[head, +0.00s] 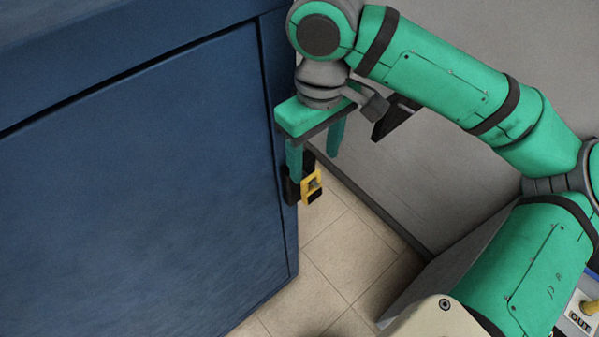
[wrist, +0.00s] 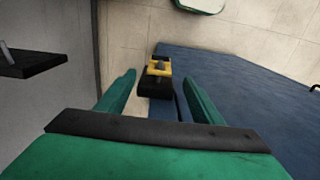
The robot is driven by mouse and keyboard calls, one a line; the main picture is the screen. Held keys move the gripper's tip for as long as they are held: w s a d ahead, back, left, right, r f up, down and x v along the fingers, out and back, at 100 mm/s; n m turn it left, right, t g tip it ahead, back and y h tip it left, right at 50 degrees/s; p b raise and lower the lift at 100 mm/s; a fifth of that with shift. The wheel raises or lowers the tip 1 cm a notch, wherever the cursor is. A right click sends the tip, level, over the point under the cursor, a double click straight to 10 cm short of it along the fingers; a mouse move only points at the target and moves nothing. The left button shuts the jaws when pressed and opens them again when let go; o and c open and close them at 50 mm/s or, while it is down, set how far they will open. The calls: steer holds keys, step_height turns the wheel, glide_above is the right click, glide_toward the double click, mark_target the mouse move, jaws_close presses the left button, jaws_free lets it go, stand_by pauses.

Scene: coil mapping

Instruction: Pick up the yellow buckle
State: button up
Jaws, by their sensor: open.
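The yellow buckle (head: 312,186) is a small yellow frame on a black block at the right edge of the blue cabinet. It also shows in the wrist view (wrist: 158,68), on the black block (wrist: 156,84) beside the blue surface. My gripper (head: 315,166) is green, points down and is open. In the head view its left finger overlaps the upper part of the black block, close to the buckle. In the wrist view the buckle lies ahead, between the lines of the two fingers (wrist: 160,85). Nothing is held. Whether a finger touches the block cannot be told.
The blue cabinet (head: 140,190) fills the left of the head view. A grey wall (head: 430,180) stands on the right, with a dark bracket (head: 395,116) on it. Between them is a narrow strip of tiled floor (head: 345,255).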

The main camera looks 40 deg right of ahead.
mark_target(313, 180)
step_height(313, 180, down, 4)
steer(key=shift+w+f, duration=0.15)
steer(key=shift+f, duration=3.2)
steer(key=shift+c, duration=0.6)
steer(key=c, duration=1)
